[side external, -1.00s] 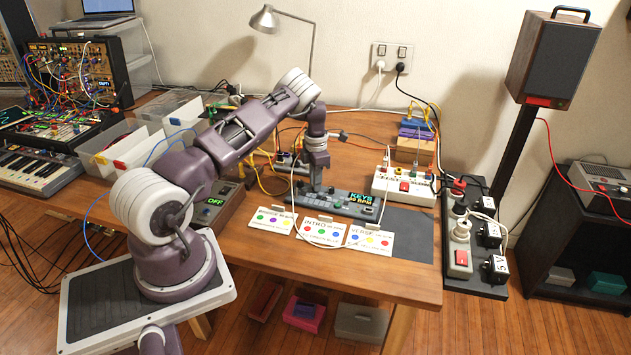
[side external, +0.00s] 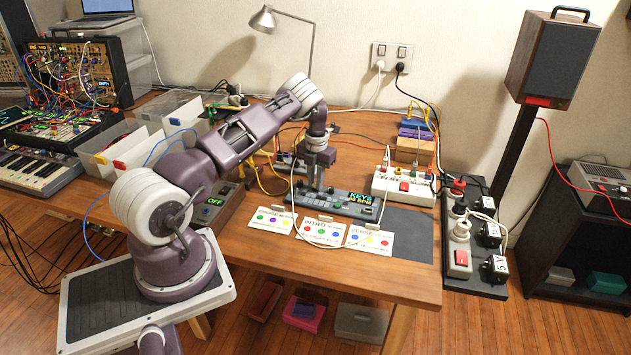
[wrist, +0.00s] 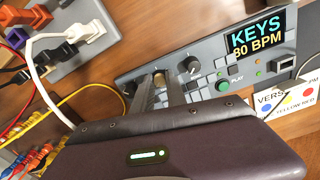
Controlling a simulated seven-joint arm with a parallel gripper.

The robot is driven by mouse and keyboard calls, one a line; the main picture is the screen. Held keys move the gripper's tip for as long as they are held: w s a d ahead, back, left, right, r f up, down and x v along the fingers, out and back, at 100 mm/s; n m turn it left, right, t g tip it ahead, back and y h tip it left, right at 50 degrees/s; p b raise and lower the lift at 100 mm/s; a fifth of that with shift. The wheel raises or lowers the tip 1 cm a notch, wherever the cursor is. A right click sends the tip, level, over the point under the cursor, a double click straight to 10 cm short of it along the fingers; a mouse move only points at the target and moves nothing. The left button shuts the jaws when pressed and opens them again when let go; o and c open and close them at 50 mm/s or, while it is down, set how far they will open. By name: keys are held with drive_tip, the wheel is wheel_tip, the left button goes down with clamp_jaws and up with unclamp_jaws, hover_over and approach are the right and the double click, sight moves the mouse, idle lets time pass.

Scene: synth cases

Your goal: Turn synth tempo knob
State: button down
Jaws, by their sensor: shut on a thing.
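The synth (side external: 350,203) is a slim grey unit on the table, and it also shows in the wrist view (wrist: 130,80). Its screen (wrist: 258,35) reads KEYS, 80 BPM. My gripper (side external: 318,189) points down at the synth's left part. In the wrist view my gripper (wrist: 160,80) is shut on a small knob (wrist: 160,74), mostly hidden between its fingers. A second dark knob (wrist: 190,65) with a pale mark stands just right of the fingers, apart from them. A green button (wrist: 222,85) sits below it.
Cue cards (side external: 320,230) lie along the front of the synth. A white power strip (side external: 404,186) stands behind it to the right. Cables run behind and left of the synth. A dark mat (side external: 408,235) at right is bare.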

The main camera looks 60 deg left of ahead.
idle(0.5)
drive_tip(key=c, duration=1.3)
unclamp_jaws()
drive_tip(key=shift+c, duration=0.2)
wheel_tip(320, 180, up, 7)
drive_tip(key=shift+d+r, duration=0.1)
